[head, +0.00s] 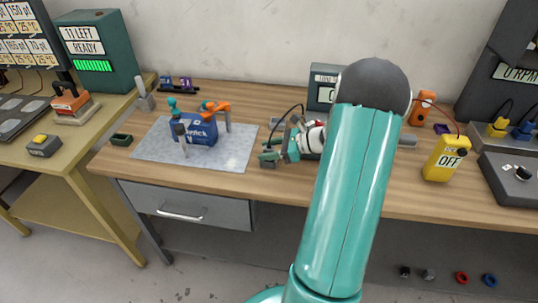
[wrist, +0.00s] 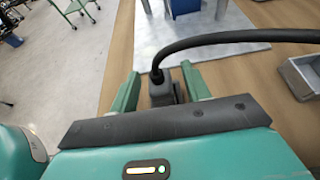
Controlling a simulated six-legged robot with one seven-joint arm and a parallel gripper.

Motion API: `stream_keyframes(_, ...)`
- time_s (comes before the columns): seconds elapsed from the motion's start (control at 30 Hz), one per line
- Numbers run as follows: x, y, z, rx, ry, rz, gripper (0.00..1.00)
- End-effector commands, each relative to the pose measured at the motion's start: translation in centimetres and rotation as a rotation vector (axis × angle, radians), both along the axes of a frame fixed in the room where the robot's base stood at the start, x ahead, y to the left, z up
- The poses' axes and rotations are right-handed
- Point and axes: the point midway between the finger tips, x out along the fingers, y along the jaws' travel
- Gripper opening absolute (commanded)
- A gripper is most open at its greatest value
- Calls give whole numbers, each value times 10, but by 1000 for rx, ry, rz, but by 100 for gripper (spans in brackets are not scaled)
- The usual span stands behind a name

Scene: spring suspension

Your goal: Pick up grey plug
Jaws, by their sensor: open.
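The grey plug (wrist: 162,92) is dark grey, with a black cable (wrist: 230,38) rising from its top and curving right in the wrist view. My gripper (wrist: 163,85) has its green fingers on either side of the plug. The fingers are open, and I cannot tell whether either touches the plug. The plug's lower part is hidden by my gripper's body. In the head view my gripper (head: 269,157) is low over the workbench (head: 230,182), right of the grey mat; the plug cannot be clearly made out there.
A small grey tray (wrist: 304,75) lies right of my gripper in the wrist view. A yellow meter (head: 446,158) stands farther right. The bench's front edge is close to my gripper.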

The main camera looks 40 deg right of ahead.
Motion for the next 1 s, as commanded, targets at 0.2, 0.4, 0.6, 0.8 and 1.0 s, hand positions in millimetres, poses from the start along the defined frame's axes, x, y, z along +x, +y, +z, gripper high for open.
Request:
stream_keyframes(0.2, 0, 0, 0, 0, 0, 0, 10)
stream_keyframes(0.4, 0, 0, 0, 0, 0, 0, 0)
stream_keyframes(0.6, 0, -1, 3, -1, -1, 0, 0)
stream_keyframes(0.8, 0, -1, 20, -4, -2, 1, 0)
stream_keyframes(1.0, -15, 5, 51, -4, 0, -2, 0)
